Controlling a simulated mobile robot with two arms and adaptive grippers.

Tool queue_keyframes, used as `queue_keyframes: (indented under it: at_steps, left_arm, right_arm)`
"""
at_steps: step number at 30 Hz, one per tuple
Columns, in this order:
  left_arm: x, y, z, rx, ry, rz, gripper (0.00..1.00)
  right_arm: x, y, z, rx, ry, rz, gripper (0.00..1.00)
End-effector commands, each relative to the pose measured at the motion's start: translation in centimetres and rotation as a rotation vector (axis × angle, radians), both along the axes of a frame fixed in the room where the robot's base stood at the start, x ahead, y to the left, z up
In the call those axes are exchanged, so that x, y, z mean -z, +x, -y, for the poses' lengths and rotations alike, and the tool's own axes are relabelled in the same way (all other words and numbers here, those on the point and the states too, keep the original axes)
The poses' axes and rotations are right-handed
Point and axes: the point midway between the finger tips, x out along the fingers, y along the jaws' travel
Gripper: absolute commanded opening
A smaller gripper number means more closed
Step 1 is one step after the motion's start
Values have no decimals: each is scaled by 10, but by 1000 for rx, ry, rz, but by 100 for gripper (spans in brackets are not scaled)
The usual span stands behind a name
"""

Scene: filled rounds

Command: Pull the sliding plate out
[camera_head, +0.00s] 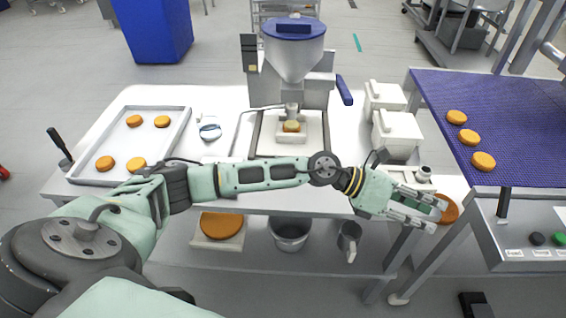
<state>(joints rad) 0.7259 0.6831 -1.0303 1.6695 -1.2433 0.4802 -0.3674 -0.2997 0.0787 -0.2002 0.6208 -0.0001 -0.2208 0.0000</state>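The filling machine (293,60), with its steel hopper and blue lid, stands at the back middle of the table. Under its nozzle is a pale plate (312,132) in a dark-edged frame, with an orange-brown round (291,126) on it. I take this to be the sliding plate; it sits inside the machine's base. My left arm crosses in front of the table, just before the plate's front edge. My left gripper (436,216) is to the right of the plate, well away from it, with its fingers apart. An orange disc (449,207) shows by the fingertips; contact cannot be told. My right gripper is out of view.
A tray (181,118) with several rounds lies at the left of the table (225,95). White containers (397,133) stand right of the machine. A blue conveyor (500,110) with 3 rounds is at the right. A lower shelf holds a metal pot (290,232).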

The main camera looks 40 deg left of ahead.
Motion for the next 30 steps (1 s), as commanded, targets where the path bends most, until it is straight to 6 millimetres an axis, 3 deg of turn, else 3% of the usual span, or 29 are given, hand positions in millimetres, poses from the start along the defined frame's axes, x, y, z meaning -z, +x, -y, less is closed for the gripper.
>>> queue_keyframes:
  at_steps: [3,5,6,9,13,15,18,30]
  left_arm:
    - [49,18,-86,159,470,116,27]
    - [66,26,-146,217,703,127,27]
    - [71,31,-188,244,844,120,27]
    - [70,37,-278,278,1111,71,27]
    - [56,35,-356,290,1318,-5,27]
    - [50,33,-378,292,1376,-33,27]
    - [49,31,-393,294,1412,-55,27]
    - [104,39,-397,296,1411,-56,27]
  right_arm:
    - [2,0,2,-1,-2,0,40]
    - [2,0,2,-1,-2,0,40]
    - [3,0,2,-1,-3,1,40]
    - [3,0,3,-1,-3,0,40]
    - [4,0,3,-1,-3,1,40]
    - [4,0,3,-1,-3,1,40]
    - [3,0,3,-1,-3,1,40]
    - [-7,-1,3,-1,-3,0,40]
